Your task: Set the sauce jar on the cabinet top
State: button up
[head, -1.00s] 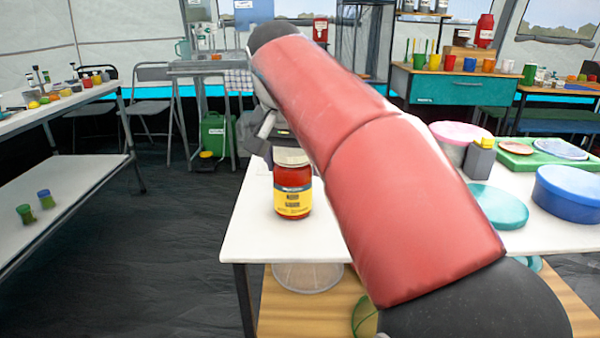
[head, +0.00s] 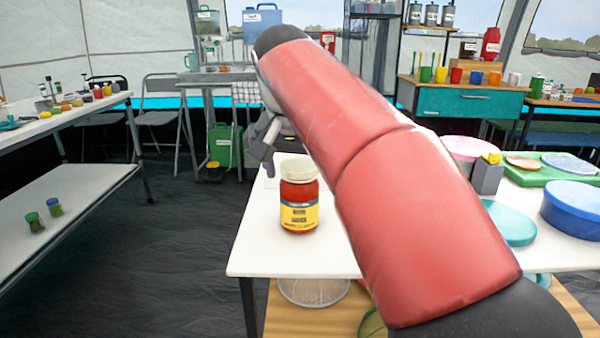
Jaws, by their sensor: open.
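The sauce jar (head: 299,212) stands upright on the white table (head: 262,250), near its left front corner. It has a pale lid, red contents and a yellow label. My gripper (head: 263,150) shows in part beyond the jar, up and to its left, at the end of my red-sleeved arm. Its jaws are open and look apart from the jar; my arm hides part of it. A wooden cabinet with a teal front (head: 465,100) stands at the back right.
Several coloured cups (head: 456,75) and a mug stand along the cabinet's top. A teal lid (head: 510,222), a blue tub (head: 572,195) and a green board (head: 538,172) occupy the table's right side. The dark floor (head: 170,250) left of the table is clear.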

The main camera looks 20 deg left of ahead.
jog(key=p+v, duration=0.3)
jog(key=v, duration=0.7)
jog(key=shift+r, duration=0.15)
jog(key=d+f+y, duration=0.1)
jog(key=d+f, duration=0.2)
jog(key=d, duration=0.6)
jog(key=d+f, duration=0.3)
jog(key=d, duration=0.6)
jog(key=s+d+f, duration=0.8)
jog(key=s+f, duration=0.1)
jog(key=shift+f, duration=0.15)
jog(key=shift+t+h, duration=0.5)
jog(key=s+d+f, duration=0.1)
jog(key=s+f, duration=0.1)
jog(key=f, duration=0.1)
jog(key=s+d+f, duration=0.1)
jog(key=s+f, duration=0.1)
jog(key=f, duration=0.1)
jog(key=s+d+f, duration=0.1)
jog(key=s+f, duration=0.2)
jog(key=f, duration=0.1)
jog(key=shift+d, duration=0.25)
jog(key=shift+c, duration=0.4)
jog(key=shift+s+f, duration=0.25)
jog(key=shift+f, duration=0.1)
